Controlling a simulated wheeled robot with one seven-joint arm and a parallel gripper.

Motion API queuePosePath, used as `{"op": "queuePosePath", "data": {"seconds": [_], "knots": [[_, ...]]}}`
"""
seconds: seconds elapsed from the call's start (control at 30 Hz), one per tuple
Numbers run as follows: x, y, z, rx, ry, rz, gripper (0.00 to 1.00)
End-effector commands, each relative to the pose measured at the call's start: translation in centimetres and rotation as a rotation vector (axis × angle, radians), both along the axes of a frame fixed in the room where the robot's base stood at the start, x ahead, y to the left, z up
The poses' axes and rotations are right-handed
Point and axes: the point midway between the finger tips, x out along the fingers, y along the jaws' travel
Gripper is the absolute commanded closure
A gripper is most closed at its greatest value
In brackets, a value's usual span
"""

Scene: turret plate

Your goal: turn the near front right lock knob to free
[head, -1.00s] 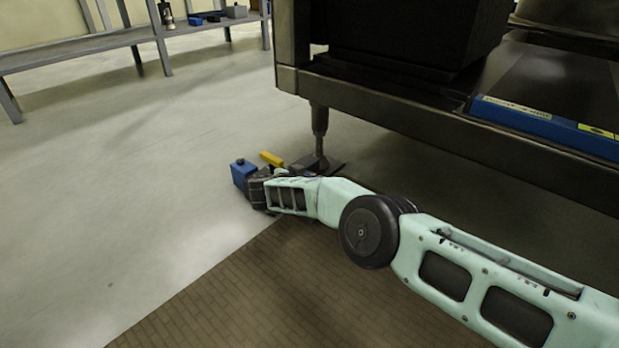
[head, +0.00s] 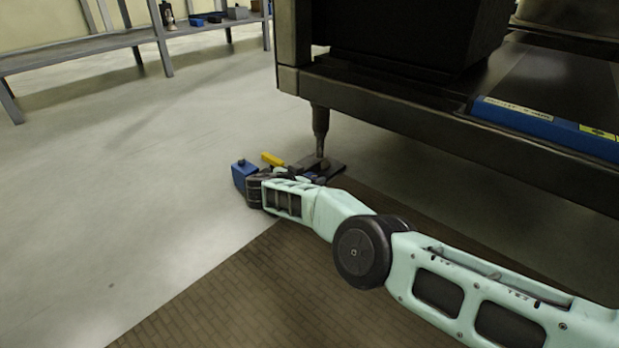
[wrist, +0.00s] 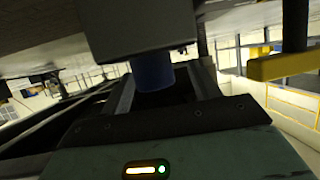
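The wrist view shows a blue round knob-like part (wrist: 153,77) under a grey block (wrist: 140,30). I cannot tell for certain that this is the lock knob. My gripper (wrist: 165,85) has a finger on each side of the blue part. A dark gap shows on its right, so the fingers look open; their tips are partly hidden by the grey block. The gripper's far side is hidden there.
A yellow bar (head: 272,159) is just beyond my gripper; a yellow bar on a dark post (wrist: 285,65) stands right in the wrist view. The machine's leg (head: 320,125) is close by on a dark foot plate (head: 331,168). Open floor (head: 150,210) lies left.

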Motion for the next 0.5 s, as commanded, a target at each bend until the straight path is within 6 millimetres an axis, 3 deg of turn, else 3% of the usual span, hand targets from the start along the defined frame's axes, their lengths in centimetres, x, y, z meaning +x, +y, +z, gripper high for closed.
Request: {"op": "queuePosePath", "data": {"seconds": [0.27, 0.5], "knots": [[-0.1, -0.3, -0.3, -0.004, 0.005, -0.006, 0.39], [-1.5, 0.5, 0.9, -0.005, 0.007, -0.006, 0.39]]}}
